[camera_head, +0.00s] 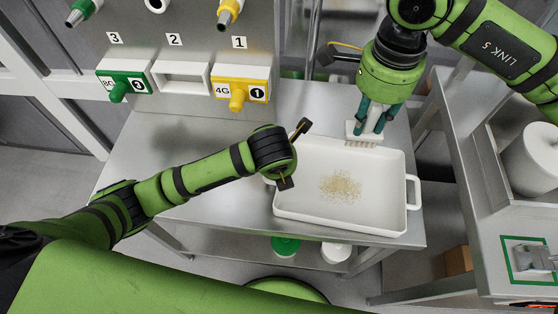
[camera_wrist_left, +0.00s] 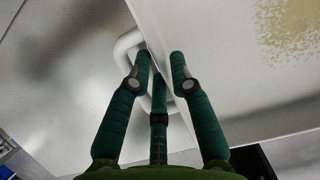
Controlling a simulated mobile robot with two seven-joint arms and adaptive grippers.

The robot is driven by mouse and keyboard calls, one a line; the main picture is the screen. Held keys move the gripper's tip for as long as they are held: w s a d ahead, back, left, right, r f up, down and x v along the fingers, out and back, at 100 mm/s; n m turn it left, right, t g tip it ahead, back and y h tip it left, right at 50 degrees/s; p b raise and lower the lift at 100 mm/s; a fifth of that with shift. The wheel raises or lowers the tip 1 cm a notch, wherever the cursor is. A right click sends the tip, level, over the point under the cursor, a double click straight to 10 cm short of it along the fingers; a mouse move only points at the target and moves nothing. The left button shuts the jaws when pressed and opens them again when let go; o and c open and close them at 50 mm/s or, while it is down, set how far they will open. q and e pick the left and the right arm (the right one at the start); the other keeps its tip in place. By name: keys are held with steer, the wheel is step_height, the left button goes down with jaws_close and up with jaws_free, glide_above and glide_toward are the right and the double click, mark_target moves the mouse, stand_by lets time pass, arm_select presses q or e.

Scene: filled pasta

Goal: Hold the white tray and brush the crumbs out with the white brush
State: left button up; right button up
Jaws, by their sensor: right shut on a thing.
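The white tray (camera_head: 398,205) sits on the metal table with a patch of tan crumbs (camera_head: 340,186) on its floor; the crumbs also show in the left wrist view (camera_wrist_left: 288,28). My right gripper (camera_head: 372,122) is shut on the white brush (camera_head: 358,131). The brush is at the tray's far wall, bristles down; I cannot tell if they touch it. My left gripper (camera_wrist_left: 160,60) is at the tray's left handle (camera_wrist_left: 128,48), fingers apart on both sides of the handle and tray edge. In the head view my left wrist hides its fingers.
Behind the table stands a panel with a green block (camera_head: 127,83), an empty white holder (camera_head: 181,77) and a yellow block (camera_head: 240,92). A side bench with a white roll (camera_head: 528,162) stands at the right. The table (camera_head: 140,150) is clear at the left.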

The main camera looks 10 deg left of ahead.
arm_select(q)
steer(key=shift+w+f, duration=0.15)
steer(key=shift+f, duration=0.3)
jaws_close()
stand_by(0.7)
